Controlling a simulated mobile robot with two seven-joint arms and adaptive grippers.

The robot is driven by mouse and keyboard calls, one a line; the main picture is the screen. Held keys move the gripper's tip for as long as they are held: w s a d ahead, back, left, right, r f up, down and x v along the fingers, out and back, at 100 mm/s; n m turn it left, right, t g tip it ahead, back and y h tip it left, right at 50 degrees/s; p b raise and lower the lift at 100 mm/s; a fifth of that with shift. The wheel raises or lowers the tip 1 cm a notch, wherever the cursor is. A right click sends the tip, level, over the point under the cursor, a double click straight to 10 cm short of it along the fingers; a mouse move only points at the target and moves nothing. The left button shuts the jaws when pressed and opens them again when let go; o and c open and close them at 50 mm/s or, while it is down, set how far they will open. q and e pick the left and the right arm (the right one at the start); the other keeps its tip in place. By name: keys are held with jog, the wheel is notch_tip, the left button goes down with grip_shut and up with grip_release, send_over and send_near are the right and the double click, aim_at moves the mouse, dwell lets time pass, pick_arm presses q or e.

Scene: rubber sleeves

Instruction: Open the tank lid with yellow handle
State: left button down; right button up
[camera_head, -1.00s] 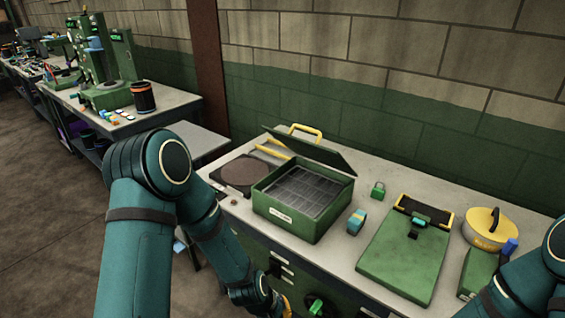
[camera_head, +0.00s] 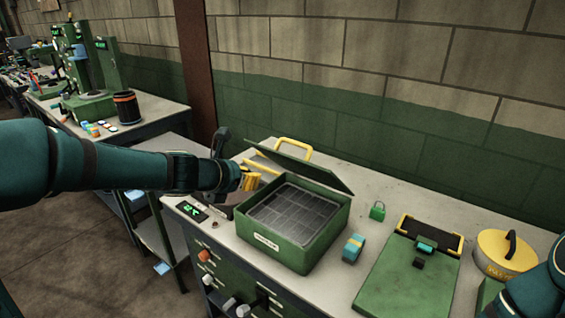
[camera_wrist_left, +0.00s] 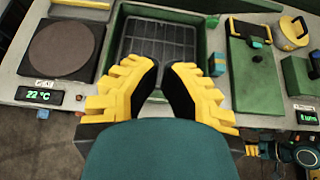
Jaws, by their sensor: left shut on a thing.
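The green tank (camera_head: 292,255) stands on the bench with its lid (camera_head: 318,172) tilted up at the back. A yellow handle (camera_head: 296,148) stands on the lid's far side. The grid inside the tank shows in both views. My left gripper (camera_head: 250,181) is left of the tank, apart from the handle in the head view. In the left wrist view its yellow fingers (camera_wrist_left: 161,85) have black pads, and what they close on cannot be made out. My right gripper's yellow fingers (camera_wrist_left: 250,148) show only partly at the wrist view's lower right.
A round dark hotplate (camera_wrist_left: 60,48) with a 22 °C display stands left of the tank, mostly hidden by my left gripper in the head view.

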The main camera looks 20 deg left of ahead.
pick_arm(q)
jog(key=w+d+f, duration=0.2)
jog(key=w+d, duration=0.1)
jog(key=w, duration=0.7)
jog(key=shift+w+d, duration=0.25)
jog(key=shift+d, duration=0.15)
pick_arm(e)
jog(key=shift+s, duration=0.1)
jog(key=shift+r, duration=0.1)
